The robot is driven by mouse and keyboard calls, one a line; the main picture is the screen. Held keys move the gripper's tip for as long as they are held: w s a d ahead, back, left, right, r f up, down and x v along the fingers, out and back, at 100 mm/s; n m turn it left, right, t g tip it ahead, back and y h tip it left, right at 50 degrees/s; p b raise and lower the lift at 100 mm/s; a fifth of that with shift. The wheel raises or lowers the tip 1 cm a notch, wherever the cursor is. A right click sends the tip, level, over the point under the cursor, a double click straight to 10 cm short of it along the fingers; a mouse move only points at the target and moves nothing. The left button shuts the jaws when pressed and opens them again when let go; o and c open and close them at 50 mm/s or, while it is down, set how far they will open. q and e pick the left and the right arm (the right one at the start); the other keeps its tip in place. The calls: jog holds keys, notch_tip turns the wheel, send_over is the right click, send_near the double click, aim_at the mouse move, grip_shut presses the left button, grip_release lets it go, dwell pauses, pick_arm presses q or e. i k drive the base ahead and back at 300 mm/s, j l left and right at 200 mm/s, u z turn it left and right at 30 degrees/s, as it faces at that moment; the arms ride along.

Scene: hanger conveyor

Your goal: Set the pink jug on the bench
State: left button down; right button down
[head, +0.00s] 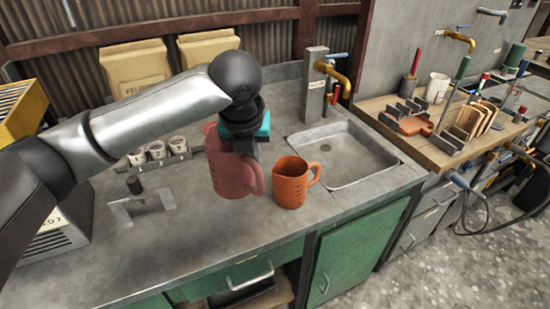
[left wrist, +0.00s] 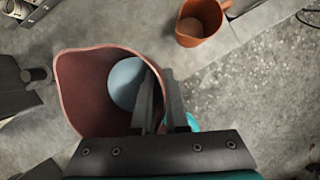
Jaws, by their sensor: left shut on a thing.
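The pink jug (head: 229,172) is at the middle of the head view, over the grey bench (head: 150,260), roughly upright. My left gripper (head: 254,150) is shut on the jug at its rim and handle side. I cannot tell whether its base touches the bench. In the left wrist view the jug (left wrist: 85,95) is seen from above, with a pale blue round thing (left wrist: 126,84) inside, and the gripper fingers (left wrist: 158,92) cross its right side. My right gripper is not in view.
An orange jug (head: 290,183) stands just right of the pink one, before the sink (head: 345,160). The bench front is clear. A tap (head: 333,72) stands behind.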

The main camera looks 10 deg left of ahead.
aim_at(266, 163)
jog(key=i, duration=0.9)
